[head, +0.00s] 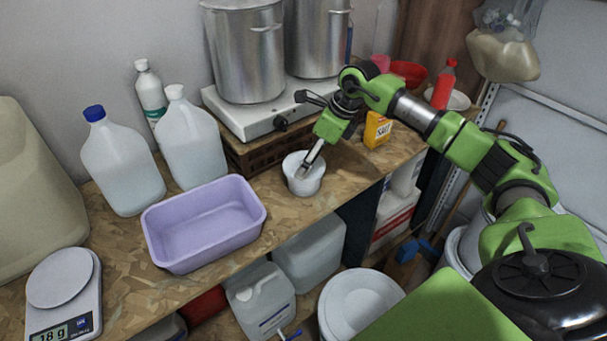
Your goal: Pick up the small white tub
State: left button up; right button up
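The small white tub (304,184) stands upright on the wooden worktop, near its front edge and in front of the hot plate. My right arm comes in from the right, and its gripper (306,170) points down at the tub. The fingertips overlap the tub's open top, at or inside the rim. I cannot tell whether the fingers are closed on the tub's wall. My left gripper is not in view.
A purple basin (203,222) stands left of the tub. A hot plate (262,122) with two steel pots is behind it, and a yellow salt box (377,130) is to the right. Plastic jugs (122,165) and a scale (64,295) occupy the left.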

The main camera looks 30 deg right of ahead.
jog(key=shift+w+a+f+p, duration=0.2)
jog(key=shift+f+p, duration=0.25)
jog(key=shift+p, duration=0.25)
jog(key=p+x, duration=0.1)
jog(key=x, duration=0.2)
jog(key=shift+w+f+p, duration=0.1)
jog(key=shift+f+p, duration=0.05)
jog(key=shift+p, duration=0.2)
jog(key=shift+w+f, duration=0.15)
jog(key=shift+f, duration=0.15)
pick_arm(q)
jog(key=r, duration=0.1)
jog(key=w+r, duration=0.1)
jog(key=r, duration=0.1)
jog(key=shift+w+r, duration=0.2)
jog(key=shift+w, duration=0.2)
pick_arm(e)
jog(key=c, duration=1.3)
